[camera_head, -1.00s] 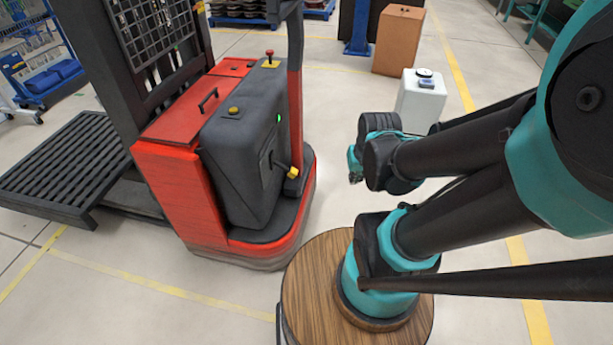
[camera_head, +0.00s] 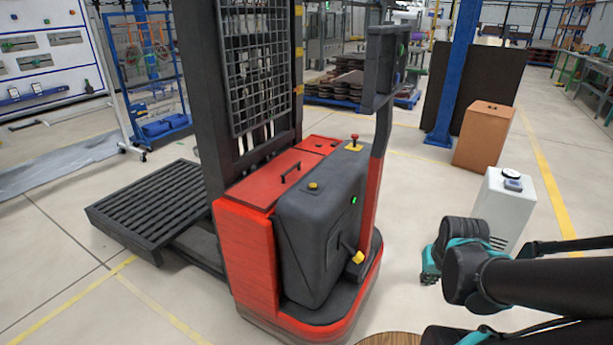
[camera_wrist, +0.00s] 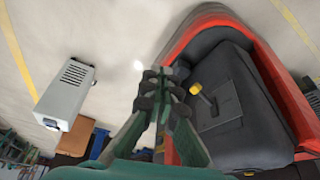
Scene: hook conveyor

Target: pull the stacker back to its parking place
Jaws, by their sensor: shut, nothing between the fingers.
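The red and dark grey stacker (camera_head: 245,255) stands upright on the floor in the middle of the head view, with its mast and mesh guard behind. A slatted dark platform (camera_head: 150,200) extends from it to the left. A yellow-tipped lever (camera_head: 357,258) is on its near right face; it also shows in the wrist view (camera_wrist: 196,89). My gripper (camera_wrist: 163,82) is shut and empty in the wrist view, beside the stacker's red rim and apart from the lever in the picture. In the head view, my gripper (camera_head: 430,265) is to the right of the stacker, its fingers hardly visible.
A white box-shaped unit (camera_head: 500,208) and a brown box (camera_head: 484,137) stand at the right, near a blue post (camera_head: 455,85). Yellow lines (camera_head: 160,310) mark the floor. A blue rack (camera_head: 150,90) stands at the back left. Floor is clear in front of the platform.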

